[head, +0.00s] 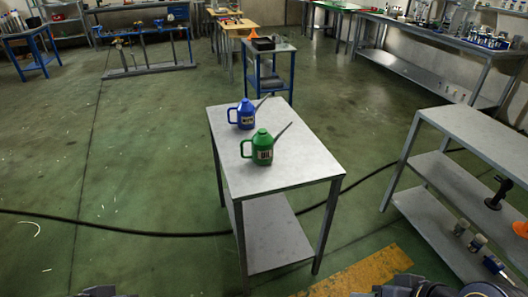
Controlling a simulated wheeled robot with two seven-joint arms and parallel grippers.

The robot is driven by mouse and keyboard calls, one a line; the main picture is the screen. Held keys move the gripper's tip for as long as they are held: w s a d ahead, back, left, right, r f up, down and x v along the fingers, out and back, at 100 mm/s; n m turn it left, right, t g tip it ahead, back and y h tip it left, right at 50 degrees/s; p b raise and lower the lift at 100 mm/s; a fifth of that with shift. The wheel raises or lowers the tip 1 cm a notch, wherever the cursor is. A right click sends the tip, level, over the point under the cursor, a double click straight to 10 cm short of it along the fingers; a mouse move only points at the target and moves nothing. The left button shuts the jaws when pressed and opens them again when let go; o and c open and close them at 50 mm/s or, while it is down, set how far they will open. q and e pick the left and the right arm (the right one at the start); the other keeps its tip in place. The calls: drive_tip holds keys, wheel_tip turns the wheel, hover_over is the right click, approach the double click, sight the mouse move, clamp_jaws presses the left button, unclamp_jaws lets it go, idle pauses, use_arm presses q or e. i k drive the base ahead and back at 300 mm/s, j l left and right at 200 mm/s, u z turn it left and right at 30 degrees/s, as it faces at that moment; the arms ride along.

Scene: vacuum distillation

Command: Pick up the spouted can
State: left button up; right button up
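A blue spouted can (246,117) stands upright toward the far end of a small grey metal table (290,178). A green spouted can (262,153) stands upright nearer, around the middle of the same tabletop. Both have a handle on the left and a long thin spout slanting up to the right. Both have a label on the front; the lettering is too small to read surely. Only dark parts of my own body show along the bottom edge; neither gripper can be made out, and nothing touches the cans.
The table has a bare lower shelf (275,240). A black cable (130,231) runs across the green floor, passing by the table. A grey shelf unit (470,140) with small items stands at right. A small blue-framed table (270,65) stands behind. Floor to the left is open.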

sight(262, 143)
drive_tip(key=u, duration=2.7)
drive_tip(key=z, duration=0.45)
drive_tip(key=l+z, duration=0.15)
drive_tip(key=z, duration=0.75)
drive_tip(key=l+z, duration=0.1)
drive_tip(key=z, duration=0.8)
drive_tip(key=i+z, duration=0.1)
drive_tip(key=z, duration=0.35)
drive_tip(key=i+l+u, duration=0.3)
drive_tip(key=i+l, duration=0.2)
drive_tip(key=l, duration=0.15)
drive_tip(key=i+l+u, duration=0.1)
drive_tip(key=i+l, duration=0.15)
drive_tip(key=i+l+u, duration=0.15)
drive_tip(key=l, duration=0.35)
